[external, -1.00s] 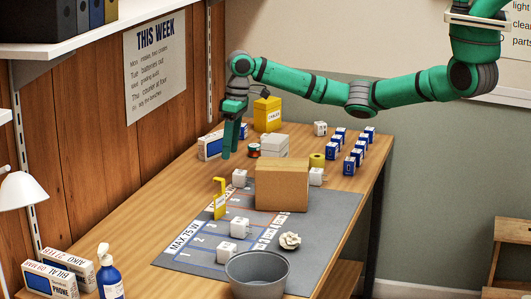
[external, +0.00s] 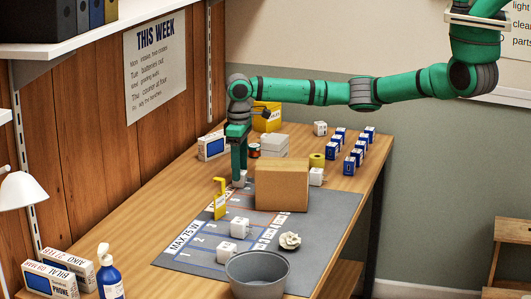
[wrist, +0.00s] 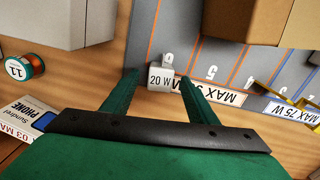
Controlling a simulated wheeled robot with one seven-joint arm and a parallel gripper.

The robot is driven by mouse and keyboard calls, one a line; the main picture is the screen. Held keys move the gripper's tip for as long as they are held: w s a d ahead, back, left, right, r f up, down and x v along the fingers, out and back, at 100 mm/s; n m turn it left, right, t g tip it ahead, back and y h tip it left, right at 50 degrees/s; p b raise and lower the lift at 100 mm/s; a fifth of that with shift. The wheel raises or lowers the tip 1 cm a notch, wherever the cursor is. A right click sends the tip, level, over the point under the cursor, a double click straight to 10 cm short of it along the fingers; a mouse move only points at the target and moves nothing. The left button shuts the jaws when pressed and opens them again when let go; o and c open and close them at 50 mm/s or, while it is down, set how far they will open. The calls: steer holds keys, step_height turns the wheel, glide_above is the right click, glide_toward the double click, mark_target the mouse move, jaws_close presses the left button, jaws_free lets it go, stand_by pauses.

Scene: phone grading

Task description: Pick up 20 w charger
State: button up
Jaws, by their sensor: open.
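The 20 W charger (wrist: 161,77) is a small white block with a "20 W" label. In the wrist view it sits at the mat's edge by the number 6, between the tips of my gripper (wrist: 158,84). The fingers are spread on either side, with gaps to the block. In the external view my gripper (external: 239,180) points down over the charger (external: 238,182), which is mostly hidden by the fingers. The charger rests on the surface, not held.
A cardboard box (external: 282,185) stands close to the right. A yellow stand (external: 220,199) is just in front. Other white chargers (external: 239,227) lie on the grey mat (external: 190,247). White boxes (external: 274,146) and a spool (external: 253,150) are behind.

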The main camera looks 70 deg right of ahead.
steer(key=shift+f, duration=1.1)
steer(key=c, duration=1.2)
